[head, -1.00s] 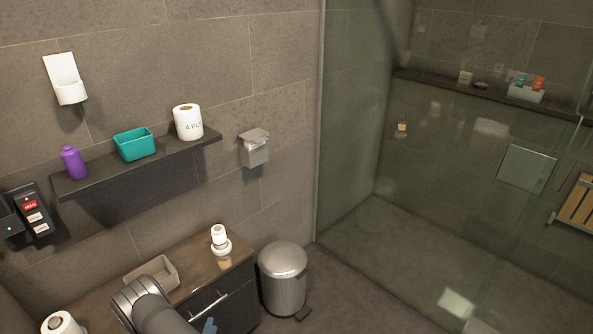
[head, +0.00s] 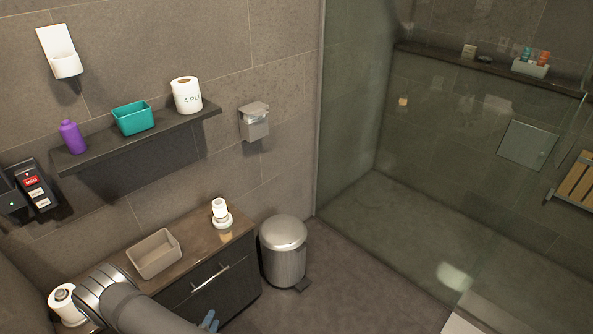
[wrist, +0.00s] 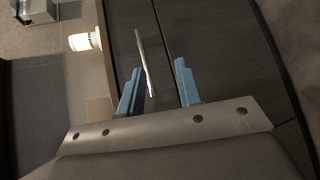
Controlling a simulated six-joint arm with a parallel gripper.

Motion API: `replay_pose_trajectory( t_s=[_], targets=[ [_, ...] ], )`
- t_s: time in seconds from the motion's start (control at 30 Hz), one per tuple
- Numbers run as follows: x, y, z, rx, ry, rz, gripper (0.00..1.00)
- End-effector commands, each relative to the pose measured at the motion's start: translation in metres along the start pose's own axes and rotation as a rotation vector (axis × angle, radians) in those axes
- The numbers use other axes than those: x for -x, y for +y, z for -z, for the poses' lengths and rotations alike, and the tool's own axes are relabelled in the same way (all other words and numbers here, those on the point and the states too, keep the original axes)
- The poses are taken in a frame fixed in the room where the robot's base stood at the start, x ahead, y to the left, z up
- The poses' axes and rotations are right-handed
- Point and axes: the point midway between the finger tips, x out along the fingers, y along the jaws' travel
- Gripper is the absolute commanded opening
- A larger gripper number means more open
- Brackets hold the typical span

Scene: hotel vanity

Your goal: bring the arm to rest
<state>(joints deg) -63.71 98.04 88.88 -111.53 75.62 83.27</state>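My arm (head: 135,305) crosses the lower left of the head view, in front of the vanity cabinet. One blue fingertip of my gripper (head: 209,320) shows near the bottom edge; the rest is hidden. In the wrist view my gripper (wrist: 158,84) has its two blue fingers apart with nothing held between them. The cabinet's dark front (wrist: 225,45) and its metal bar handle (wrist: 145,62) lie beyond the fingers. The handle also shows in the head view (head: 210,279), above the fingertip in the picture.
A metal bin (head: 283,250) stands right of the cabinet. A wall shelf (head: 140,138) holds several items.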

Motion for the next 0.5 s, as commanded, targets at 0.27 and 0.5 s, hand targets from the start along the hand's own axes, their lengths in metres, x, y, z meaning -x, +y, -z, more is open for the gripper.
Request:
replay_pose_trajectory(
  t_s=[0.27,0.5],
  targets=[
    [-0.030,-0.006,-0.011,0.063,-0.044,0.197,0.32],
    [-0.049,-0.010,-0.020,0.106,-0.046,0.351,0.32]
  ],
)
